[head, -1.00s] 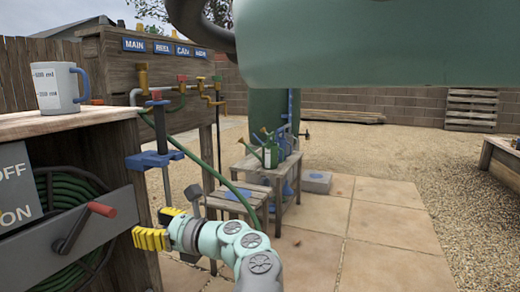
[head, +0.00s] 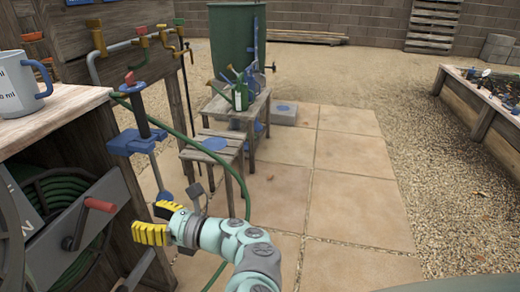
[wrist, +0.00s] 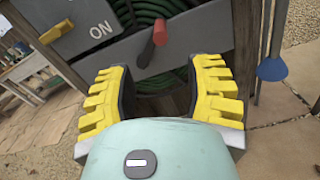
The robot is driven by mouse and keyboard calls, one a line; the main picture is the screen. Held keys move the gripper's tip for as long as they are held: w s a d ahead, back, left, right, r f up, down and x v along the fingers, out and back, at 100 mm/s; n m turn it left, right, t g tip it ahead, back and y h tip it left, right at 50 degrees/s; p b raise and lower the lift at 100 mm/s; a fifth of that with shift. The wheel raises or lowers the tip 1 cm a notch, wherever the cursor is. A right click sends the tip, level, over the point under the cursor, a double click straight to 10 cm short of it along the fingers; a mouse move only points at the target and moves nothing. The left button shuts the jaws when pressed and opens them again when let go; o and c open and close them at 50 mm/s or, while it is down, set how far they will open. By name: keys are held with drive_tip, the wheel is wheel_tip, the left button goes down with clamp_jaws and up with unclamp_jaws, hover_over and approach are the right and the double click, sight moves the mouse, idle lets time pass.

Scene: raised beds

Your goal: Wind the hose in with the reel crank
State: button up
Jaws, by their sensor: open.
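The reel crank (head: 76,226) is a dark arm with a red handle (head: 100,205), mounted on a grey bar across the front of the wooden reel cabinet. The green hose (head: 64,190) lies coiled on the reel behind that bar. My gripper (head: 153,222), with yellow ribbed fingers, is open and empty, to the right of the red handle and apart from it. In the wrist view the red handle (wrist: 160,32) points toward me, beyond and between the open fingers (wrist: 160,90). A hose line (head: 215,165) runs from the tap area down past the small table.
A small slatted table (head: 212,150) and a bench with watering cans (head: 240,110) stand behind my gripper. A mug (head: 20,85) sits on the cabinet top. Paving at right (head: 350,210) is clear.

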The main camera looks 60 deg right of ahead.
sight(105, 207)
drive_tip(key=x, duration=1.2)
drive_tip(key=shift+w, duration=0.1)
clamp_jaws()
